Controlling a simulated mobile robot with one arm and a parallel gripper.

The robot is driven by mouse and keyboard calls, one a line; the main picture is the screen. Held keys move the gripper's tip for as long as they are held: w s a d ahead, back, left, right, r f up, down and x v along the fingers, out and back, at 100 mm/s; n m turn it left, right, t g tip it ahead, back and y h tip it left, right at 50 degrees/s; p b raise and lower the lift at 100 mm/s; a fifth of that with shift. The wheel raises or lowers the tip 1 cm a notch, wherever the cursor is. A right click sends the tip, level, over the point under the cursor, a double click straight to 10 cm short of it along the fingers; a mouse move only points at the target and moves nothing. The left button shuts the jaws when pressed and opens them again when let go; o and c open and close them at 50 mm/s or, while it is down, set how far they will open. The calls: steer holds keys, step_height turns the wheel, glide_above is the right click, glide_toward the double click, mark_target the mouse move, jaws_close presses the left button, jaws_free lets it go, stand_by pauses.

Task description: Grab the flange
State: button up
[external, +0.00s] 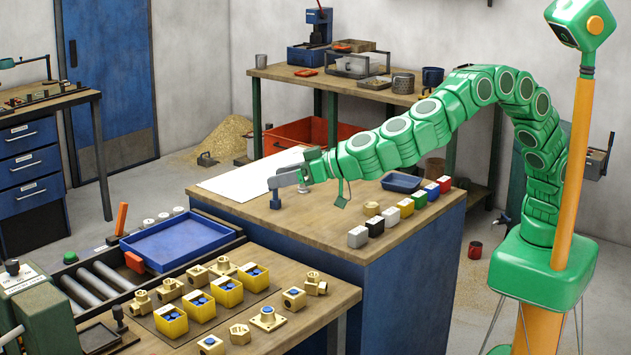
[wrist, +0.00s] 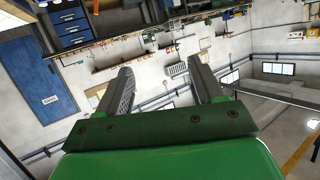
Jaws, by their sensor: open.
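My gripper (external: 288,190) is open and empty above the blue-sided workbench, behind and apart from the near bench. In the wrist view, both fingers (wrist: 163,82) point at the tilted room, and no flange shows there.
Yellow boxes (external: 201,307) and several brass fittings crowd the near bench. A blue tray (external: 178,241) lies behind them.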

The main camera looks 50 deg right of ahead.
steer(key=s+a+f+h, duration=0.2)
steer(key=s+f, duration=0.2)
steer(key=f, duration=0.1)
glide_toward(268, 310)
steer(key=shift+w+f+t, duration=0.3)
steer(key=shift+w+f, duration=0.7)
steer(key=shift+f, duration=0.05)
steer(key=shift+x, duration=1.15)
steer(key=shift+a+r+x, duration=0.1)
steer(key=shift+a+x, duration=0.1)
steer(key=shift+x, duration=1)
steer(key=shift+a+r+x, duration=0.1)
steer(key=shift+a+x, duration=0.1)
steer(key=shift+x, duration=1)
steer(key=shift+w+a+f, duration=0.15)
steer(key=shift+w, duration=0.1)
jaws_close()
